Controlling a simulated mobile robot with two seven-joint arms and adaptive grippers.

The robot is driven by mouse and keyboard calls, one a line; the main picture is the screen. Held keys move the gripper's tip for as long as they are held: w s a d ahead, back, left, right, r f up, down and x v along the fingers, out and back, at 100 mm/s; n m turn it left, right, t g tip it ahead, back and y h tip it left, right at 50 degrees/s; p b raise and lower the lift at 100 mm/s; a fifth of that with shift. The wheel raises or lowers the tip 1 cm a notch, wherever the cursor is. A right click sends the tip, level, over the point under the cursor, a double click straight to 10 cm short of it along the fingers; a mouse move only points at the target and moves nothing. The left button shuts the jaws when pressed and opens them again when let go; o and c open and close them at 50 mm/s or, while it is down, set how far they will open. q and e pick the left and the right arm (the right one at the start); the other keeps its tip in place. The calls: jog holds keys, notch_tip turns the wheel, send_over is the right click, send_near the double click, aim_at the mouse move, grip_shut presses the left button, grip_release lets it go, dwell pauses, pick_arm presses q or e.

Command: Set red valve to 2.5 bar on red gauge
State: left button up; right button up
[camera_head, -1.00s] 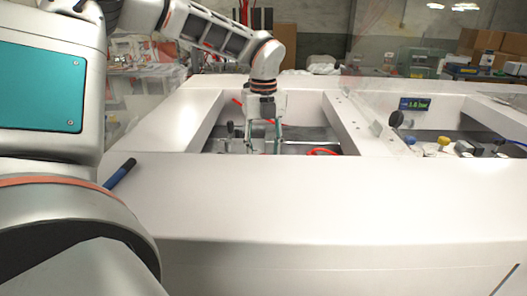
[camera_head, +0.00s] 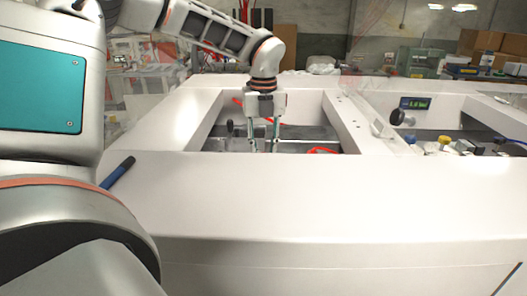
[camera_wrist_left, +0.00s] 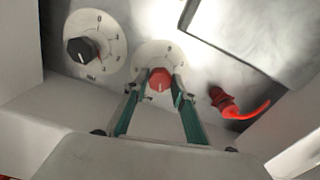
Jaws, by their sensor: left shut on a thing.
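My left gripper (camera_head: 263,147) reaches down into the recess of the white bench. In the left wrist view, its two green-edged fingers (camera_wrist_left: 157,90) are shut on the red valve knob (camera_wrist_left: 160,79), one on each side. The knob sits on a round white dial (camera_wrist_left: 153,52) with a 0 near its top; the fingers hide part of the scale. A small lit digital display (camera_head: 415,103) stands at the right in the head view. Its digits are too small to read surely, and I cannot tell whether it is the red gauge. My right gripper is not in view.
A black knob (camera_wrist_left: 82,49) on another white dial sits left of the red one. A red-handled fitting (camera_wrist_left: 226,103) is close on the right. The recess walls surround the gripper. A blue-black pen-like object (camera_head: 119,173) lies on the bench.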

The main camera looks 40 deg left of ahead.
pick_arm(q)
jog(key=o, duration=1.1)
notch_tip(320, 180, up, 12)
jog(key=shift+r, duration=0.1)
